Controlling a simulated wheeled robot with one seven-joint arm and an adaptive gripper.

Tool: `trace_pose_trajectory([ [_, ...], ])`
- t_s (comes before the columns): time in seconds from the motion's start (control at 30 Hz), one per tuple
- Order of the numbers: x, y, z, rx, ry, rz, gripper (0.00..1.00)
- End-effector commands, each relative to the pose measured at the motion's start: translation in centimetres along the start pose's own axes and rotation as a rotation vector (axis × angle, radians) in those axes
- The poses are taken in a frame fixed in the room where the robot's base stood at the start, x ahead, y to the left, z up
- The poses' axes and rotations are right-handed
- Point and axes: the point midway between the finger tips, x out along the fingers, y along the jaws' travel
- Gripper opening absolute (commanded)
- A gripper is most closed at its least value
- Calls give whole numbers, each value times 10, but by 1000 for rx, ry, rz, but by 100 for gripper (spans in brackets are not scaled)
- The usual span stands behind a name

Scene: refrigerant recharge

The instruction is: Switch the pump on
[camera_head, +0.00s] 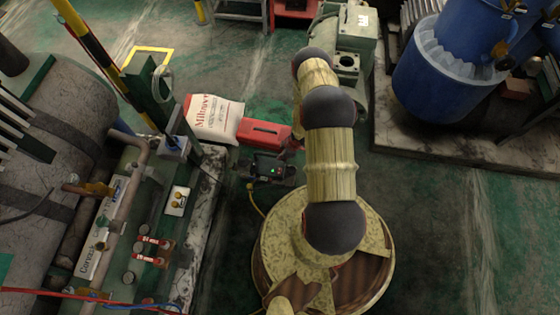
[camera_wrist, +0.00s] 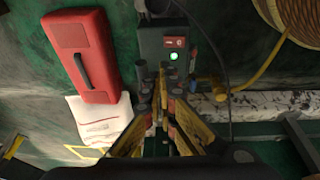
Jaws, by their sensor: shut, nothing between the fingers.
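The pump (camera_head: 268,170) is a dark box on the green floor, left of my arm in the head view. In the wrist view the pump (camera_wrist: 150,42) stands just beyond my fingertips. Its top face carries a red switch (camera_wrist: 174,42) and a round lamp (camera_wrist: 174,56) glowing green-white. I cannot tell the rocker's position. My gripper (camera_wrist: 160,72) is shut and empty, its yellow and black fingers meeting close to the pump's near side. I cannot tell whether they touch it. The fingers hide part of the pump's lower body.
A red case (camera_head: 264,133) and a white bag (camera_head: 213,118) lie beside the pump. A yellow hose (camera_head: 255,205) runs from it. The pipe skid (camera_head: 130,220) with valves and gauges stands to the left. Green floor (camera_head: 430,215) is clear at right.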

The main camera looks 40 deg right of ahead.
Motion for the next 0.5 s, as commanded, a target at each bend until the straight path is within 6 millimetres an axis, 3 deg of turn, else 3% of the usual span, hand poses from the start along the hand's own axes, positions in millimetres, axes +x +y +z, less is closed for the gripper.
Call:
trace_pose_trajectory([
  [0.03, -11, 3, -1, 0, 0, 1, 0],
  [0.2, -29, 8, 0, 0, 0, 1, 0],
  [0.5, -35, 9, 1, 0, 0, -1, 0],
])
